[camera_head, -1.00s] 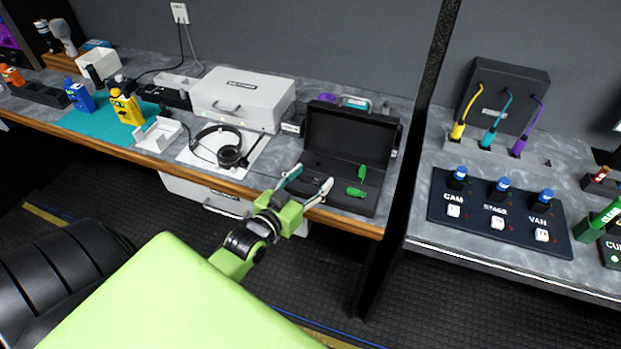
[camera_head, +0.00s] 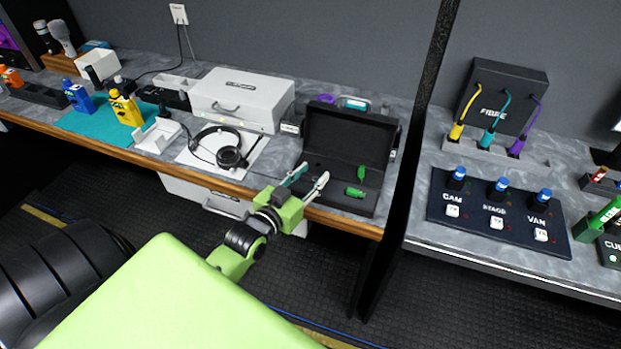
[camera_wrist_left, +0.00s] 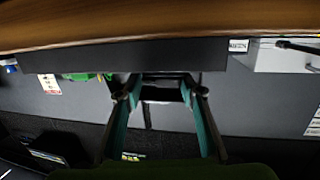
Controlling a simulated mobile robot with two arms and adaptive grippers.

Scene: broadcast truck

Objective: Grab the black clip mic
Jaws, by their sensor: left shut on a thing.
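An open black case (camera_head: 347,140) stands on the desk with its lid up. A green clip mic (camera_head: 355,192) and its upright green part (camera_head: 362,174) sit at the right of its dark inside. My left gripper (camera_head: 309,175) is at the case's front left, its teal-and-white fingers partly closed. In the left wrist view, my left gripper (camera_wrist_left: 160,90) is shut on a dark thing (camera_wrist_left: 162,81) between its fingertips, apparently the black clip mic. Its shape blends into the black case, so its outline is hard to tell. My right gripper is out of view.
A headset (camera_head: 229,155) lies left of the case, before a white box (camera_head: 240,98). Blue (camera_head: 79,96) and yellow (camera_head: 125,107) packs stand farther left. A dark upright post (camera_head: 405,150) separates the case from the right desk with its switch panel (camera_head: 497,215).

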